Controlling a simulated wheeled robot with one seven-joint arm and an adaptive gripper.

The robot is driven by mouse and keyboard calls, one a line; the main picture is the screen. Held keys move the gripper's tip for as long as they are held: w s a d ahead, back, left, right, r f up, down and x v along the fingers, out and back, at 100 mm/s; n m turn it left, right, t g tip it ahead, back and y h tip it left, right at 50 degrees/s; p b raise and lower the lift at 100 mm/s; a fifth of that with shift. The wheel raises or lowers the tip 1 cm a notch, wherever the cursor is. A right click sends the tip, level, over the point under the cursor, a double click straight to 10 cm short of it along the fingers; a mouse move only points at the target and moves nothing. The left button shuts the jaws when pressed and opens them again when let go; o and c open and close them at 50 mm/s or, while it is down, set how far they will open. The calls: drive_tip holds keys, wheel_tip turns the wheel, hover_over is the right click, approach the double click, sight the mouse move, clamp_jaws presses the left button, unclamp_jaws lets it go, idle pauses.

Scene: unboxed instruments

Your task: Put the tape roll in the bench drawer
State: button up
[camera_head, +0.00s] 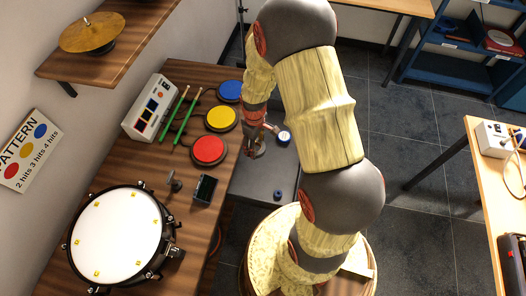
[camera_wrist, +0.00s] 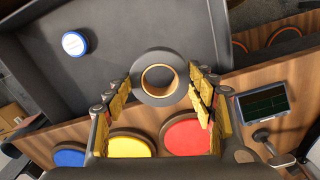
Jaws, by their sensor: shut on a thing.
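The tape roll (camera_wrist: 158,54), a dark ring with a tan core, is between the fingertips of my gripper (camera_wrist: 160,80) in the wrist view. My gripper is shut on its two sides. The bench drawer (camera_wrist: 115,58) is open, with a grey inside, and fills the upper part of that view behind the roll. In the head view, my gripper (camera_head: 257,146) is over the left part of the open drawer (camera_head: 258,183), near the bench edge. The roll is hard to make out there. I cannot tell how high it is above the drawer floor.
A round blue-and-white item (camera_wrist: 75,44) lies in the drawer. Blue, yellow and red pads (camera_head: 209,150), a small dark screen (camera_head: 205,189) and a white drum (camera_head: 115,235) are on the wooden bench (camera_head: 184,84). Much of the drawer floor is bare.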

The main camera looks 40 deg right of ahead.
drive_tip(key=s+d+f+n+b, duration=0.1)
drive_tip(key=s+d+f+n, duration=0.3)
drive_tip(key=s+f, duration=0.5)
drive_tip(key=b, duration=0.5)
hover_over(282, 157)
drive_tip(key=shift+m, duration=0.4)
drive_tip(key=f, duration=0.8)
drive_tip(key=shift+s+a, duration=0.3)
drive_tip(key=shift+a, duration=0.1)
drive_tip(key=shift+w+d+f+b, duration=0.15)
drive_tip(key=shift+f+b, duration=0.15)
drive_tip(key=shift+b, duration=0.05)
drive_tip(key=shift+w+d+f+b, duration=0.1)
drive_tip(key=shift+f+b, duration=0.4)
drive_tip(key=shift+f, duration=1.1)
drive_tip(key=shift+f, duration=0.15)
drive_tip(key=o, duration=1.2)
drive_tip(key=shift+c, duration=0.2)
